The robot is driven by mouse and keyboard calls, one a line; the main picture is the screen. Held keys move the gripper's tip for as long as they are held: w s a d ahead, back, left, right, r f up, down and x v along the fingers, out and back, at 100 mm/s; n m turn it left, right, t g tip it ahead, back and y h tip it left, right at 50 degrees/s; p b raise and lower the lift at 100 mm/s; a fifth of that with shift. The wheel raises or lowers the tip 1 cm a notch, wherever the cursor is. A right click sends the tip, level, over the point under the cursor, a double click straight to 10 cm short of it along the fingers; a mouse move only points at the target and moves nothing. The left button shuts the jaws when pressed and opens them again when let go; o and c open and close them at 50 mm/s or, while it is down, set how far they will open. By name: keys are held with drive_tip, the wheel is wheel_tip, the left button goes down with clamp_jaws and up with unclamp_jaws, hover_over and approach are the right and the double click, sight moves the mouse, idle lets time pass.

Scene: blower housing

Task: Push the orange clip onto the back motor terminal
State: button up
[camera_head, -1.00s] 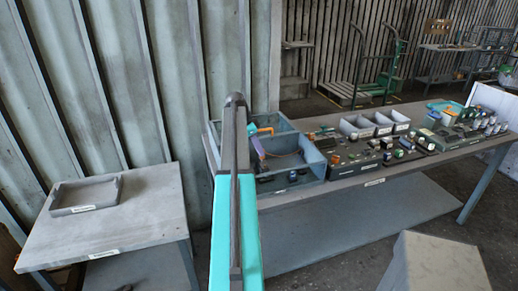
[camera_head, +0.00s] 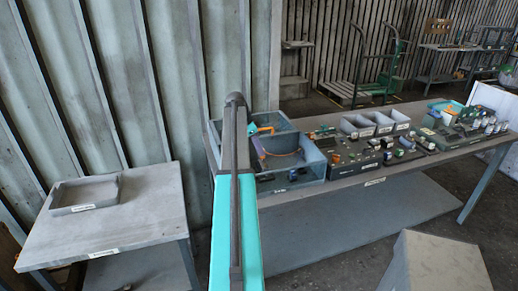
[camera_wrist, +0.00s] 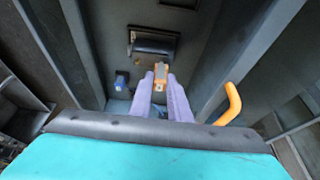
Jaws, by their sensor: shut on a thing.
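My gripper (camera_wrist: 161,98) has two lavender fingers, shut on the small orange clip (camera_wrist: 160,74), which shows at their tips in the wrist view. The fingers reach down into the grey-blue blower housing (camera_head: 313,163). A dark cylindrical part, perhaps the motor (camera_wrist: 153,46), lies just beyond the clip in a recess. I cannot make out the back terminal, or whether the clip touches anything. In the head view my arm hides the left part of the housing, and the clip cannot be made out.
A thick orange bent tube or handle (camera_wrist: 231,103) stands right of my fingers. A small blue part (camera_wrist: 121,81) sits to their left. Housing walls are close on the right. Grey bins (camera_head: 375,123) and loose parts crowd the bench (camera_head: 420,163). A side table (camera_head: 140,215) holds a grey tray (camera_head: 85,208).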

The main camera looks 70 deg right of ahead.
drive_tip(key=shift+f+b, duration=0.4)
drive_tip(key=shift+f, duration=0.4)
idle(0.7)
drive_tip(key=o, duration=0.9)
drive_tip(key=shift+r, duration=0.15)
drive_tip(key=b+v, duration=0.3)
drive_tip(key=v, duration=1)
drive_tip(key=shift+a+r+b, duration=0.15)
drive_tip(key=shift+r+b, duration=0.1)
drive_tip(key=shift+b, duration=0.1)
